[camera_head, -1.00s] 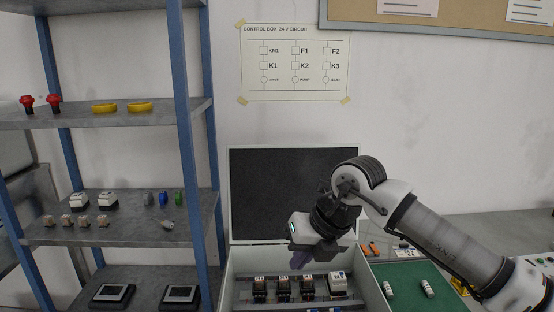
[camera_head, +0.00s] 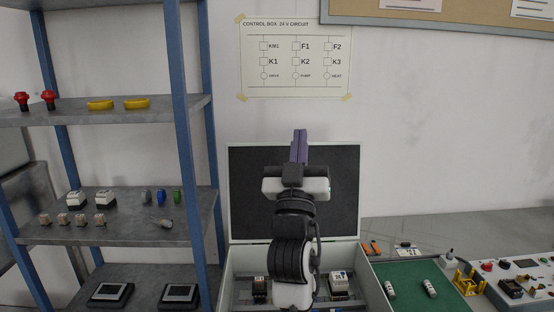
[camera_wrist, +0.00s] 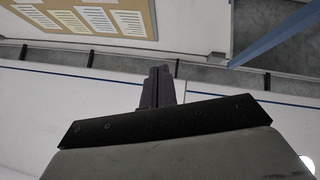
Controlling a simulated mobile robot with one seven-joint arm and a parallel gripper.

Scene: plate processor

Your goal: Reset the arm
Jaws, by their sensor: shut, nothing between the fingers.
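My gripper (camera_head: 299,147) points upward in front of the dark inside of the open lid of the control box (camera_head: 234,190). Its fingers are together with nothing between them.
A blue-post shelf (camera_head: 190,150) stands at the left with red buttons, yellow rings and small modules. A green mat (camera_head: 410,275) with small white parts lies right of the box, beside a control panel (camera_head: 515,280). A circuit sheet (camera_head: 296,60) hangs on the wall.

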